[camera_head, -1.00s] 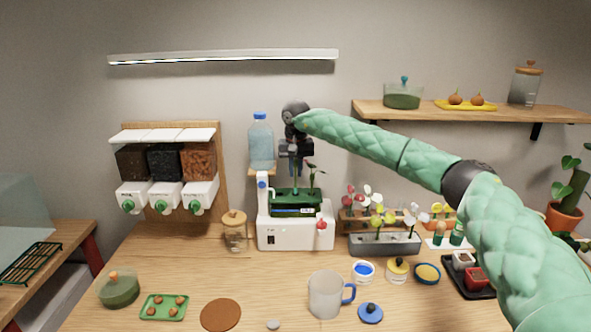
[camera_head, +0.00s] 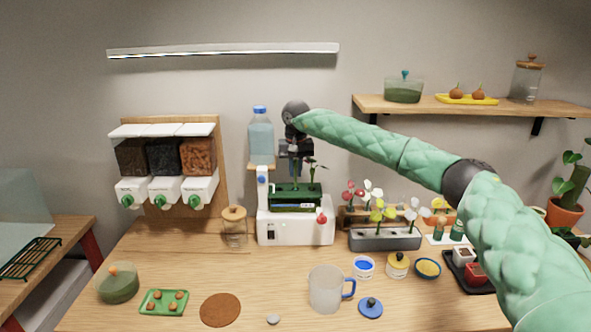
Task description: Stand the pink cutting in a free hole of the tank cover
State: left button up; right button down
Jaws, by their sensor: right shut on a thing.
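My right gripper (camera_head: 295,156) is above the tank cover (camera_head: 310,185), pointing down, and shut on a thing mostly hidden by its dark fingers. A thin stem shows below the fingers and reaches down toward the cover. I cannot make out any pink on it, or whether its lower end is in a hole. The green tank (camera_head: 296,205) sits on a white machine base (camera_head: 296,229). A leafy green cutting (camera_head: 314,172) stands at the right part of the cover. The holes are too small to see. My left gripper is not in view.
A water bottle (camera_head: 261,138) stands just left of the gripper. A grey planter (camera_head: 385,241) with several flowers is to the right. A mug (camera_head: 325,290), small jars and a glass jar (camera_head: 234,228) stand on the table. My right arm spans the right side.

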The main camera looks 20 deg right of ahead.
jog(key=shift+f+b, duration=0.4)
jog(key=shift+f, duration=0.55)
jog(key=c, duration=0.9)
grip_release()
jog(key=shift+c, duration=0.2)
jog(key=shift+r, duration=0.15)
jog(key=shift+r+p, duration=0.9)
jog(key=shift+r, duration=2.5)
jog(key=shift+f, duration=0.1)
